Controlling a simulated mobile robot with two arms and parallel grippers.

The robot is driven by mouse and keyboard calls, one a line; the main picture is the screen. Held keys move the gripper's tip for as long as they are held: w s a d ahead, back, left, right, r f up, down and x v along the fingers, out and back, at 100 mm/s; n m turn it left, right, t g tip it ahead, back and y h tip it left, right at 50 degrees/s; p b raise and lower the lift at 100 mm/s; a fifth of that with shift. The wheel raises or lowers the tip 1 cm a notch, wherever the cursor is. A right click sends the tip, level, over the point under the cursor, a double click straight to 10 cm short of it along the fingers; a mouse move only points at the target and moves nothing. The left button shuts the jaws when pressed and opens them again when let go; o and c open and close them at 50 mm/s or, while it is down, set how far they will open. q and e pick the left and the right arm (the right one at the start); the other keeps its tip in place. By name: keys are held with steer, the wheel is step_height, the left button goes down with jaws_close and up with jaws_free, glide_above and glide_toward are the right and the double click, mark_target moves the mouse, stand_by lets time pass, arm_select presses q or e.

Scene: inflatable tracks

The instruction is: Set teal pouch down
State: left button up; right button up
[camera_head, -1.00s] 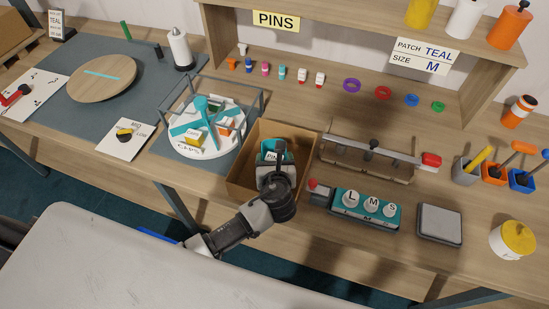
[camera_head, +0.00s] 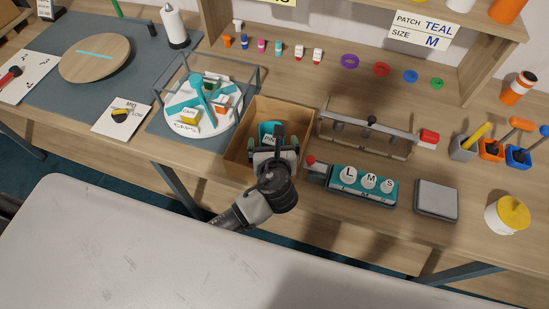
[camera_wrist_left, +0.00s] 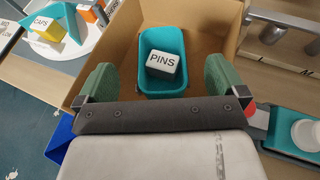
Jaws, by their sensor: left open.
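A teal open-topped pouch (camera_wrist_left: 173,46) with a white block marked PINS (camera_wrist_left: 163,63) sits inside an open cardboard box (camera_wrist_left: 208,18). In the head view, the pouch (camera_head: 266,129) is partly hidden by my gripper, and the box (camera_head: 241,134) stands near the bench's front edge. My left gripper (camera_head: 275,147) is over the box. In the wrist view, its green-padded fingers (camera_wrist_left: 160,82) are wide apart on either side of the pouch's near end, with gaps between pads and pouch. My right gripper is not seen.
Left of the box stands a wire-framed round tray (camera_head: 176,126) with caps. Right are a metal-railed rack (camera_head: 365,145), a teal block (camera_head: 347,195) with L, M, S knobs and a grey pad (camera_head: 436,200). A sign (camera_head: 421,28) reads PATCH TEAL, SIZE M.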

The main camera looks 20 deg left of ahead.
arm_select(q)
steer(key=v, duration=0.7)
steer(key=shift+s, duration=0.25)
steer(key=shift+d+r, duration=0.1)
